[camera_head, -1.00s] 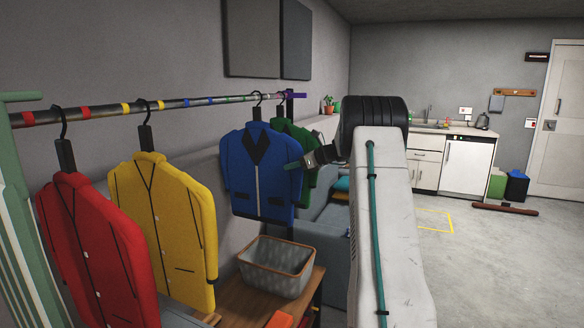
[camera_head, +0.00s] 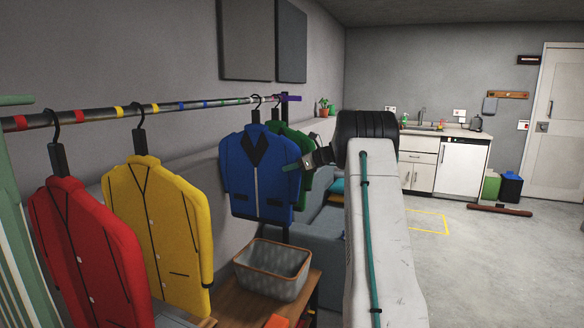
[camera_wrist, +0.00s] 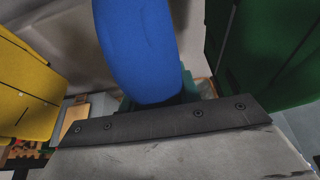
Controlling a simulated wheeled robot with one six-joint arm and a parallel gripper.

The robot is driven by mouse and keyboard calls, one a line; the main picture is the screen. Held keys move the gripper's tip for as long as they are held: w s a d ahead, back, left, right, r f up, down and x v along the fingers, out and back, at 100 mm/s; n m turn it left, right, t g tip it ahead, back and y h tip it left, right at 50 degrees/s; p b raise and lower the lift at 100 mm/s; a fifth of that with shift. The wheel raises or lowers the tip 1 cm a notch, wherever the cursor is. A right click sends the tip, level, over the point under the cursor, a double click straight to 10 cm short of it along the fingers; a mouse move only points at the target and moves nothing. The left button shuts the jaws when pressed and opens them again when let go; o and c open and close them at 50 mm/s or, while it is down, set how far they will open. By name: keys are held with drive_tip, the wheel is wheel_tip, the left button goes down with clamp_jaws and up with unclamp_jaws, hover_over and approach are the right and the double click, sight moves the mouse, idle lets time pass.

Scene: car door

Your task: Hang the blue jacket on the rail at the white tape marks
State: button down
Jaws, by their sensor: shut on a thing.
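The blue jacket (camera_head: 254,180) is upright below the far part of the rail (camera_head: 150,107). Its hanger hook (camera_head: 256,103) is at rail height; I cannot tell whether it rests on the rail. My gripper (camera_head: 294,166) is shut on the jacket's right side, near the sleeve. In the wrist view the blue sleeve (camera_wrist: 138,45) rises from my jaws, whose grip is partly hidden by the dark plate. Pale tape near the hook is too small to make out clearly.
A red jacket (camera_head: 85,250) and yellow jacket (camera_head: 155,230) hang nearer. A green jacket (camera_head: 291,142) hangs just behind the blue one. A basket (camera_head: 272,270) stands below on a wooden bench (camera_head: 225,300). Coloured tapes mark the rail. Open floor (camera_head: 470,265) lies right.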

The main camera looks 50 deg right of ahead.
drive_tip(key=shift+f, duration=0.1)
drive_tip(key=c, duration=0.9)
unclamp_jaws()
drive_tip(key=v, duration=0.7)
drive_tip(key=shift+s+d, duration=0.15)
drive_tip(key=shift+s, duration=0.2)
